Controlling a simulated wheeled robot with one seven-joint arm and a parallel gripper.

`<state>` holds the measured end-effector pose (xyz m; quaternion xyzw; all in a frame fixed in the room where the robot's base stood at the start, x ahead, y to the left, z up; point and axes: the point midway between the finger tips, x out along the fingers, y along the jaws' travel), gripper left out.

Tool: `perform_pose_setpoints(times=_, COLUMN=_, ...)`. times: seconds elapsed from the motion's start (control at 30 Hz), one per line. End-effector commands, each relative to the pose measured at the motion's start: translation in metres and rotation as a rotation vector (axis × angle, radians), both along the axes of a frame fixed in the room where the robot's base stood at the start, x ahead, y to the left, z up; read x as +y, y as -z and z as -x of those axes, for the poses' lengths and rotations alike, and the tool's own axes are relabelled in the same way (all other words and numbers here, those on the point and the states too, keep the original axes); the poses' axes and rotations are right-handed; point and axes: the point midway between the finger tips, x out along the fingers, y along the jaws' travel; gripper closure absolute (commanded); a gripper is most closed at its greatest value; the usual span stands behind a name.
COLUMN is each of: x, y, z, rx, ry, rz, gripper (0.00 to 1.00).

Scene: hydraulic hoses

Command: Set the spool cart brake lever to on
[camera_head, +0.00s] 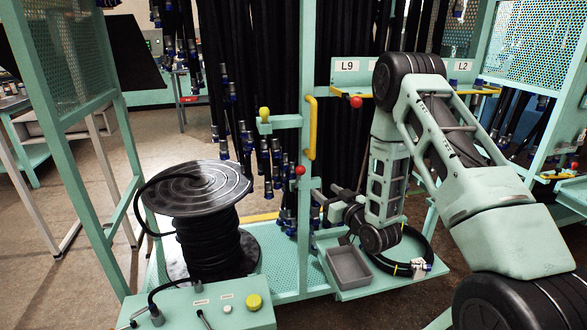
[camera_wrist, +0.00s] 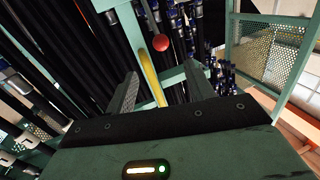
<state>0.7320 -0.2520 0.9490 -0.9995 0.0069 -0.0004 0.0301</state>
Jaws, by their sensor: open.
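A red ball knob (camera_head: 300,170) sits on the green post of the spool cart, just left of my gripper (camera_head: 325,203). A red ball also shows in the wrist view (camera_wrist: 160,42), ahead of the fingertips and between their lines of sight. I cannot read a marking that names the brake lever or its on side. My gripper (camera_wrist: 160,85) is open, with its two dark fingers apart and nothing held between them. A yellow bar (camera_wrist: 150,75) shows behind the gap. The cart carries a black hose spool (camera_head: 205,188).
A yellow ball knob (camera_head: 264,113) and a yellow handle (camera_head: 311,128) are on the frame. A control box (camera_head: 205,308) with buttons is in front. A grey bin (camera_head: 348,267) and a coiled hose (camera_head: 415,250) lie under my arm. Hoses hang close behind.

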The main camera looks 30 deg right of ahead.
Motion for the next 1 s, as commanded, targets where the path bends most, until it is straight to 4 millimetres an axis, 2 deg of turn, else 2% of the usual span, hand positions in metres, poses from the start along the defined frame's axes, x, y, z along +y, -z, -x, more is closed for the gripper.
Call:
perform_pose_setpoints(times=0.17, x=0.001, y=-0.003, z=-0.024, rx=-0.003, ry=-0.004, rz=0.001, gripper=0.47)
perform_pose_setpoints(times=0.7, x=0.0, y=-0.003, z=-0.134, rx=-0.001, ry=-0.003, rz=0.0, gripper=0.47)
perform_pose_setpoints(times=0.83, x=0.0, y=-0.002, z=-0.154, rx=0.0, ry=-0.002, rz=0.0, gripper=0.47)
perform_pose_setpoints(times=1.0, x=-0.001, y=-0.002, z=-0.168, rx=0.0, ry=-0.002, rz=0.0, gripper=0.47)
